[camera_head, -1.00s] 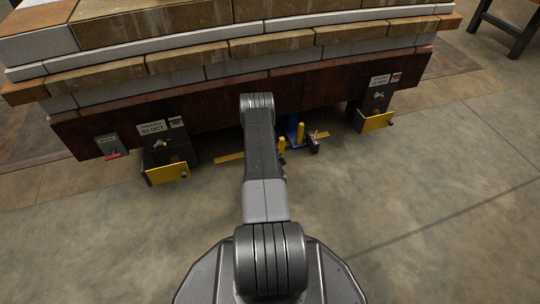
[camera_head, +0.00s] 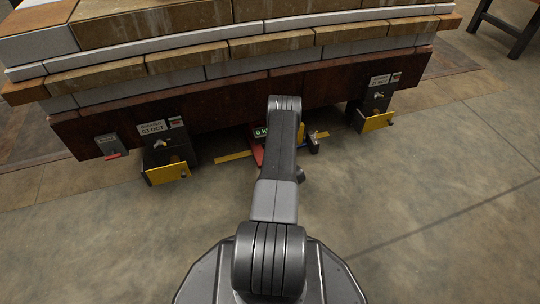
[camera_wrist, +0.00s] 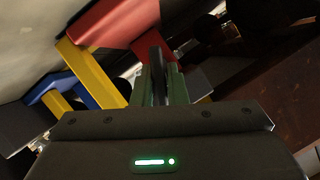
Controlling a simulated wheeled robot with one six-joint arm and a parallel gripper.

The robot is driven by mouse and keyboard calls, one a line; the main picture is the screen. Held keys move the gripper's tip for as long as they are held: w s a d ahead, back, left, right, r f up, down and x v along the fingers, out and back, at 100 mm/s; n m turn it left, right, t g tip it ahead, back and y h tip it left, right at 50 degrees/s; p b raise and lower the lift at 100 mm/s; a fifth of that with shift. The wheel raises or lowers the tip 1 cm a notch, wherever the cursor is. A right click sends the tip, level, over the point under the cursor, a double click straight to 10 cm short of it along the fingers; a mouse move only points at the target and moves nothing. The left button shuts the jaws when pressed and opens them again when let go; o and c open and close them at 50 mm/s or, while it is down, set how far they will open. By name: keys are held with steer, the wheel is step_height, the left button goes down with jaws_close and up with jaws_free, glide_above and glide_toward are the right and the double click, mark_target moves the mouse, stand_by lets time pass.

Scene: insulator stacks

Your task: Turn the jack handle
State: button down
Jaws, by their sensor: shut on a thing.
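My gripper (camera_wrist: 160,72) is shut on a dark bar, which appears to be the jack handle (camera_wrist: 155,40), in the wrist view. The bar runs up between the two fingers beside the red jack body (camera_wrist: 112,22). Yellow bars (camera_wrist: 92,72) and a blue part (camera_wrist: 62,84) lie to the left. In the head view, the red jack part (camera_head: 258,153) and a green-lit display (camera_head: 262,133) show left of my arm, under the beam. My arm hides the gripper and the handle there.
A rusty beam (camera_head: 222,98) carries stacked blocks (camera_head: 190,62) above the jack. Black boxes with yellow plates stand at the left (camera_head: 166,173) and right (camera_head: 376,122). A dark table leg (camera_head: 524,40) is at the top right. The front floor is clear.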

steer(key=m+y, duration=0.2)
steer(key=m, duration=0.2)
stand_by(0.3)
steer(key=shift+y, duration=0.4)
steer(key=c, duration=1.5)
jaws_free()
steer(key=shift+o, duration=0.2)
steer(key=p+v, duration=0.4)
steer(key=v, duration=1)
steer(key=shift+a+f, duration=0.2)
steer(key=shift+a, duration=0.05)
